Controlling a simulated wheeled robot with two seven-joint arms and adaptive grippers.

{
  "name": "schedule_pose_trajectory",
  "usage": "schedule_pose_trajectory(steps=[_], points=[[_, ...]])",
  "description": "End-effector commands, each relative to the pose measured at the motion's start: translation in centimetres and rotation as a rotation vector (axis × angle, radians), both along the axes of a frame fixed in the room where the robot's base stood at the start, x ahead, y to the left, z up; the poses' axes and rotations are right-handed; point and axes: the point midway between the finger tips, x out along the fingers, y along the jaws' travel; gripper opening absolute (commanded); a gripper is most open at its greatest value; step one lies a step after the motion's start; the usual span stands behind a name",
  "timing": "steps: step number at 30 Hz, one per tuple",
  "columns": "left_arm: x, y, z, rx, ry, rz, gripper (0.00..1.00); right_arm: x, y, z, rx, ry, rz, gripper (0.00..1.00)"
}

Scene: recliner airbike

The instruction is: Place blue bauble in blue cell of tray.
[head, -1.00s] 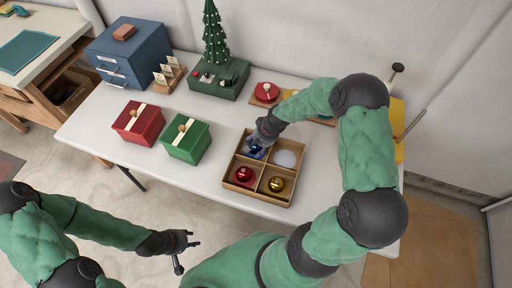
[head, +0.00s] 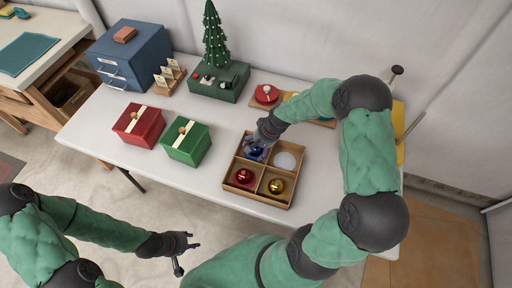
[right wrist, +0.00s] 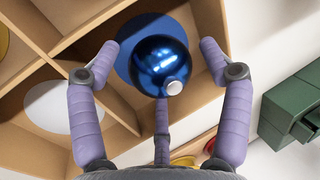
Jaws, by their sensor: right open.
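The blue bauble (head: 257,152) sits in the back-left cell of the wooden tray (head: 262,198). In the right wrist view the shiny bauble (right wrist: 160,64) rests over a blue disc (right wrist: 128,62) on that cell's floor. My right gripper (head: 258,145) is over this cell. Its fingers (right wrist: 160,55) are spread on both sides of the bauble, with visible gaps, so it is open around it. My left gripper (head: 188,254) is off the table's front edge, empty, with its fingers apart.
A red bauble (head: 244,176) and a gold bauble (head: 276,186) fill the front cells. The back-right cell shows a bare white disc (head: 284,160). Red (head: 138,124) and green (head: 186,141) gift boxes stand left of the tray. A green tree base (head: 220,82) stands behind.

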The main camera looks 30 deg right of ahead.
Motion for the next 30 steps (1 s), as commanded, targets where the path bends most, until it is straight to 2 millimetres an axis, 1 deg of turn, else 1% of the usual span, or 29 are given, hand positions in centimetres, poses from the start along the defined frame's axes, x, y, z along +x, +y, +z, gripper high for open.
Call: schedule_pose_trajectory(steps=[1, 9, 15, 21, 30], points=[[0.0, 0.0, 0.5, 0.0, 0.0, 0.0, 0.4, -0.1, -0.3, 1.1, -0.001, -0.003, -0.001, 0.79], [0.0, 0.0, 2.3, 0.0, 0.0, 0.0, 0.4, -1.5, -1.7, 6.3, -0.001, -0.003, -0.002, 0.79], [0.0, 0.0, 3.1, 0.0, 0.0, 0.0, 0.4, -2.2, -2.4, 9.1, -0.002, -0.003, -0.002, 0.79], [0.0, 0.0, 3.4, 0.0, 0.0, 0.0, 0.4, -2.7, -2.7, 10.3, 0.0, 0.0, 0.0, 0.79], [0.0, 0.0, 3.4, 0.0, 0.0, 0.0, 0.4, -2.7, -2.7, 10.4, 0.0, 0.0, 0.0, 0.79]])
